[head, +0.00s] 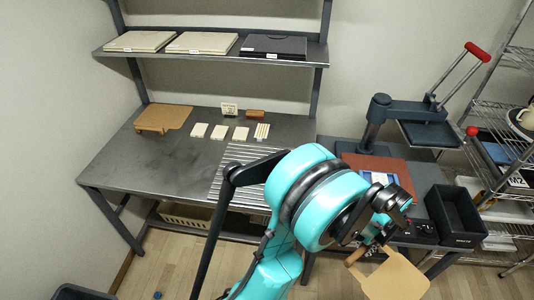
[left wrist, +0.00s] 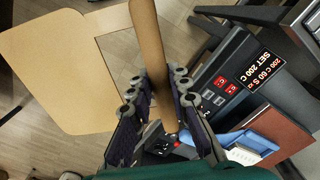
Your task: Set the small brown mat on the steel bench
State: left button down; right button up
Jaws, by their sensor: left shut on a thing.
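My left gripper (head: 374,240) is low at the right of the head view, beyond the right edge of the steel bench (head: 125,160). It is shut on the brown bar-like edge of a thin tan-brown mat (head: 398,278). The mat hangs in the air over the floor. In the left wrist view the bar runs between the fingers (left wrist: 157,88), and the flat part of the mat (left wrist: 62,72) spreads to the left. A similar tan mat (head: 166,118) lies at the back left of the bench. My right gripper is not in view.
Several small cards (head: 220,132) and a small sign (head: 229,109) are on the bench, with a striped rack (head: 228,180) near its right front. The bench's left middle is bare. A lever press (head: 405,110), a red-brown pad (head: 378,170) and a black bin (head: 455,215) are at right.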

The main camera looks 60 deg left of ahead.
aim_at(182, 175)
jog(key=j+u, duration=0.1)
jog(key=u, duration=0.3)
jog(key=j+u, duration=0.15)
jog(key=u, duration=0.25)
jog(key=j+u, duration=0.1)
jog(key=u, duration=0.3)
jog(key=j+u, duration=0.1)
jog(key=u, duration=0.25)
jog(key=i+j, duration=0.1)
jog(key=j, duration=0.25)
jog(key=i+j, duration=0.15)
jog(key=j, duration=0.2)
jog(key=i+j, duration=0.1)
jog(key=j, duration=0.25)
jog(key=i+j, duration=0.1)
jog(key=j, duration=0.25)
jog(key=u, duration=0.05)
